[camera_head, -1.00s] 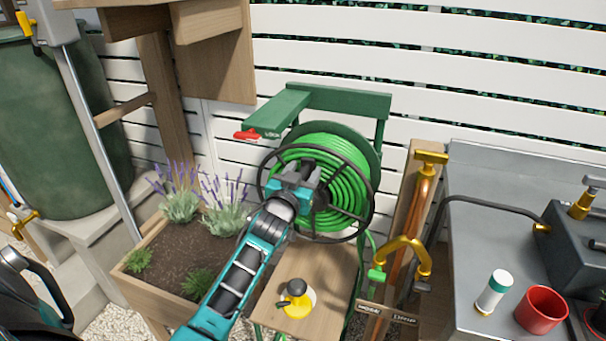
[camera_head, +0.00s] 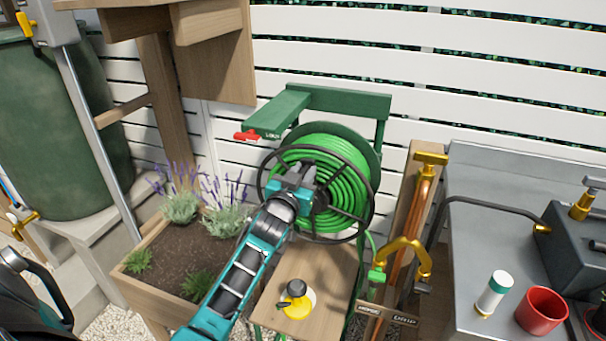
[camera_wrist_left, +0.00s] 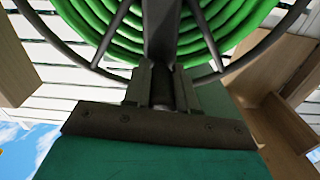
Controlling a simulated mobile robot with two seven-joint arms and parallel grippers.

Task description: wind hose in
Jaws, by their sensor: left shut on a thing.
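The green hose (camera_head: 346,181) lies coiled on a reel in a green frame (camera_head: 340,101). The reel has a dark round wheel (camera_head: 368,207) with spokes on its front. My left gripper (camera_head: 307,172) is at the left part of the wheel, in front of the coils. In the left wrist view its fingers (camera_wrist_left: 162,88) are shut on a dark part of the wheel, with the green coils (camera_wrist_left: 215,25) behind. A hose end with a green fitting (camera_head: 376,275) hangs by a brass tap (camera_head: 408,250). My right gripper is not in view.
A red lever (camera_head: 246,135) sticks out at the frame's left. A wooden planter (camera_head: 150,295) with lavender stands to the left. A yellow and black sprayer part (camera_head: 295,298) rests on a wooden shelf (camera_head: 322,262) below. A grey bench with a red cup (camera_head: 541,310) is at the right.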

